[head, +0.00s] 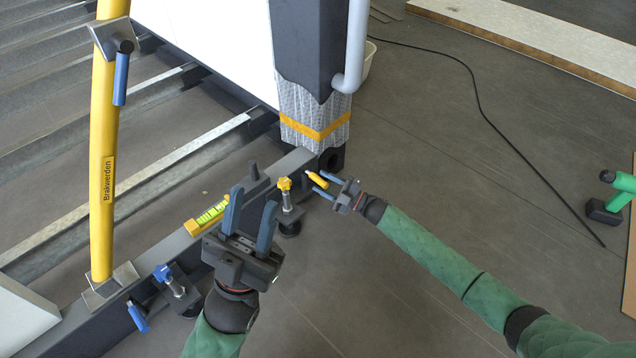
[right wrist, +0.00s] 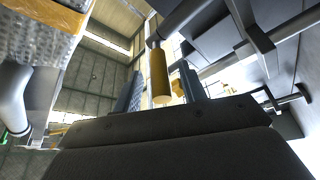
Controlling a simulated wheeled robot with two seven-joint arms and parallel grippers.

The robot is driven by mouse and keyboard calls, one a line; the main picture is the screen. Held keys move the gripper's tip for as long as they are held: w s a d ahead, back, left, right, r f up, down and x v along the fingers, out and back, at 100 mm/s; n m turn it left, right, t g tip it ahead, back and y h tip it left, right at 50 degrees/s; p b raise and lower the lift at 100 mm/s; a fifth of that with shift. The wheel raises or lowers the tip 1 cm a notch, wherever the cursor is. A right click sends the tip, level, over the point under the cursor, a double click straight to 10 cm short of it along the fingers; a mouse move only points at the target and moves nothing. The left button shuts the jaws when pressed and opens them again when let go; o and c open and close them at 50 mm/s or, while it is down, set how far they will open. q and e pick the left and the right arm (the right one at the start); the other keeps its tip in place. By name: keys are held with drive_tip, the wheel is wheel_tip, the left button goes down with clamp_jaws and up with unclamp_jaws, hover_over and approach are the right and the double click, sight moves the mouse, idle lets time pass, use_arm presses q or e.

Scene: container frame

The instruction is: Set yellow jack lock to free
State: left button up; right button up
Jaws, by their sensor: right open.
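The yellow jack (head: 286,198) stands at the near side of the dark frame beam, with a yellow knob on top. Its yellow lock handle (head: 317,180) sticks out to the right of it. My right gripper (head: 321,183) is open, with its two blue fingers on either side of the lock handle. In the right wrist view the yellow handle (right wrist: 160,75) shows between the fingers; I cannot tell whether they touch it. My left gripper (head: 253,199) is open and empty, in front of the beam and left of the yellow jack.
A blue jack (head: 173,282) with a blue handle (head: 138,317) stands farther left along the beam. A yellow spirit level (head: 206,216) lies on the beam. A yellow post (head: 103,170) rises at the left. A green drill (head: 613,195) stands at the right. The floor right of the beam is mostly clear, with a black cable (head: 475,95).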

sight(315, 178)
drive_tip(key=shift+b+x, duration=0.35)
drive_tip(key=shift+x, duration=0.9)
drive_tip(key=shift+c, duration=0.3)
clamp_jaws()
drive_tip(key=shift+d, duration=0.1)
